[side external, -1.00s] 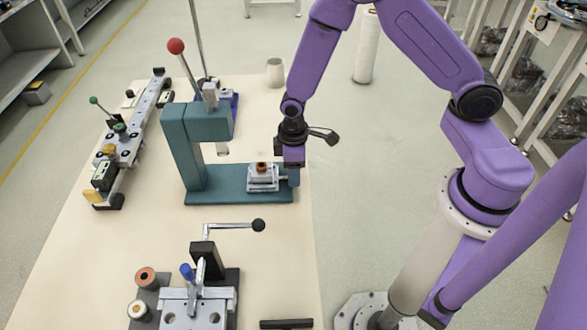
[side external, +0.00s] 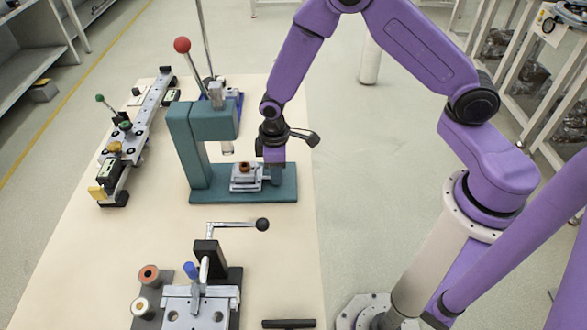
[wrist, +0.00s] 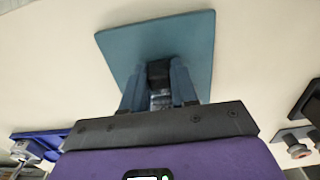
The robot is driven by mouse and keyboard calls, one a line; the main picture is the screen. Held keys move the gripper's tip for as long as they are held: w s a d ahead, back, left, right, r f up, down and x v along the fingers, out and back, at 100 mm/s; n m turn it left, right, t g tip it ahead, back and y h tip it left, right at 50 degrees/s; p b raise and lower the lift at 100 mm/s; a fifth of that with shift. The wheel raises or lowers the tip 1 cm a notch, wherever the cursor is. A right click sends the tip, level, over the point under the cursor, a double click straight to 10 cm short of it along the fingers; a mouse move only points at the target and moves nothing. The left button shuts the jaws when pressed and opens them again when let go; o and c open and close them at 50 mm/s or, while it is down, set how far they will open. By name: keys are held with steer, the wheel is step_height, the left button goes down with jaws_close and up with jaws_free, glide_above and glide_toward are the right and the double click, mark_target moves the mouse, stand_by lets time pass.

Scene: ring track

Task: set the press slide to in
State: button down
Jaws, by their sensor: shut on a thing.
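The teal press (side external: 185,150) stands on the table, with its ram (side external: 227,148) hanging above the base. The grey press slide (side external: 246,184) sits on the press base (side external: 215,197), carrying a small copper-coloured part (side external: 244,167). The slide lies a little right of the ram in the side view. My gripper (side external: 274,178) is at the slide's right end, low over the base, shut on the slide's handle, which it mostly hides. In the wrist view, the fingers (wrist: 158,92) close around a dark piece over the teal base (wrist: 188,45).
The red-knobbed press lever (side external: 182,45) is raised. A clamp fixture (side external: 205,290) with a black-knobbed handle stands in front. A long rail fixture (side external: 135,140) lies to the left. Bare table lies between press and clamp, and the table's right edge is close beside the press.

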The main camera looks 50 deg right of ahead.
mark_target(263, 177)
steer(key=shift+w+a, duration=1.3)
steer(key=shift+w, duration=0.05)
steer(key=c, duration=0.9)
jaws_free()
steer(key=shift+a, duration=0.1)
steer(key=shift+s+d, duration=0.1)
steer(key=shift+d, duration=0.1)
steer(key=s+d, duration=0.6)
steer(key=shift+s+d+r, duration=0.15)
steer(key=shift+r, duration=0.1)
step_height(263, 177, up, 17)
steer(key=shift+s+d+r+n, duration=0.2)
steer(key=shift+s+r+n, duration=0.35)
steer(key=shift+s, duration=2.05)
steer(key=shift+s+d+r+n, duration=0.25)
steer(key=shift+s+r, duration=0.6)
steer(key=shift+s, duration=1.8)
steer(key=shift+s+d+r+n, duration=0.2)
steer(key=shift+s+r+n, duration=0.35)
steer(key=shift+s, duration=2.05)
